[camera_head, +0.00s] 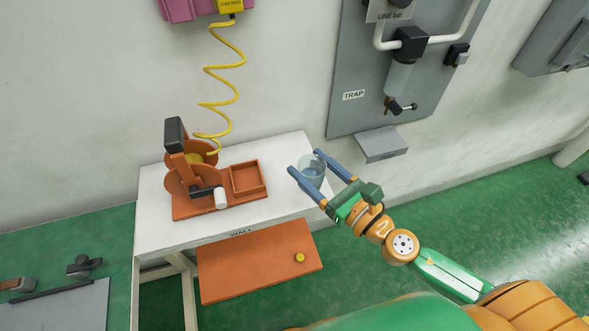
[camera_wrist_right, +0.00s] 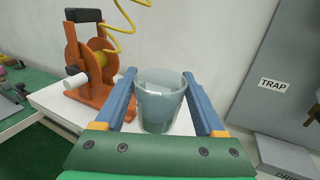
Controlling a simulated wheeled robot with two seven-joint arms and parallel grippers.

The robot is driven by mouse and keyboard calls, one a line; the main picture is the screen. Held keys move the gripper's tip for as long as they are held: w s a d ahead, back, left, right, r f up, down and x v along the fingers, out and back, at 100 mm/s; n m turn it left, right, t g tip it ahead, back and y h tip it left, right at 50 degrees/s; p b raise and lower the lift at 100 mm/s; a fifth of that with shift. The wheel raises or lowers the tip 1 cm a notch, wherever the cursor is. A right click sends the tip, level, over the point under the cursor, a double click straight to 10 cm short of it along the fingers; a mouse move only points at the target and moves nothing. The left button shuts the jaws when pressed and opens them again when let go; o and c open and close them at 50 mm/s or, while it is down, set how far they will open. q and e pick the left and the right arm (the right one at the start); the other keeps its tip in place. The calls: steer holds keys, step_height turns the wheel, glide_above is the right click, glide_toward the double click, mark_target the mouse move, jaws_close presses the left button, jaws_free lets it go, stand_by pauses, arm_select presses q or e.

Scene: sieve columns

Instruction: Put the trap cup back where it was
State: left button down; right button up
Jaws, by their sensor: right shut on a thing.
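The trap cup (camera_head: 312,172) is a clear, bluish cup with liquid in it. My right gripper (camera_head: 318,172) is shut on it, one blue finger on each side, at the right end of the white table. In the right wrist view the cup (camera_wrist_right: 160,100) stands upright between the fingers of the right gripper (camera_wrist_right: 158,92). I cannot tell whether its base touches the table. The grey panel with the TRAP label (camera_head: 353,95) is on the wall to the right. A grey ledge (camera_head: 381,144) sticks out below the trap's valve (camera_head: 398,104). My left gripper is not in view.
The white table (camera_head: 165,235) carries an orange reel stand (camera_head: 190,175) and a shallow orange tray (camera_head: 248,178). A coiled yellow hose (camera_head: 222,100) hangs above the stand. An orange board (camera_head: 250,268) with a yellow knob juts out at the table's front.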

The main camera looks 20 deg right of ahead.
mark_target(315, 165)
steer(key=w, duration=0.1)
steer(key=w+f, duration=0.1)
steer(key=w, duration=0.1)
steer(key=shift+w+d+f+b, duration=0.25)
steer(key=shift+w+f+b, duration=0.05)
steer(key=shift+w+f, duration=0.1)
steer(key=w+f+b, duration=0.1)
steer(key=f, duration=0.1)
steer(key=w+f+b, duration=0.3)
steer(key=f+b, duration=0.1)
steer(key=shift+w+f, duration=0.2)
steer(key=shift+f, duration=0.1)
step_height(315, 165, down, 2)
steer(key=shift+s+b, duration=0.1)
steer(key=shift+b, duration=0.8)
steer(key=shift+f, duration=0.2)
steer(key=shift+r, duration=0.15)
steer(key=shift+f, duration=0.2)
steer(key=o, duration=1.3)
steer(key=shift+r, duration=0.1)
steer(key=shift+s+r, duration=0.1)
steer(key=b+v, duration=0.4)
steer(key=v, duration=0.8)
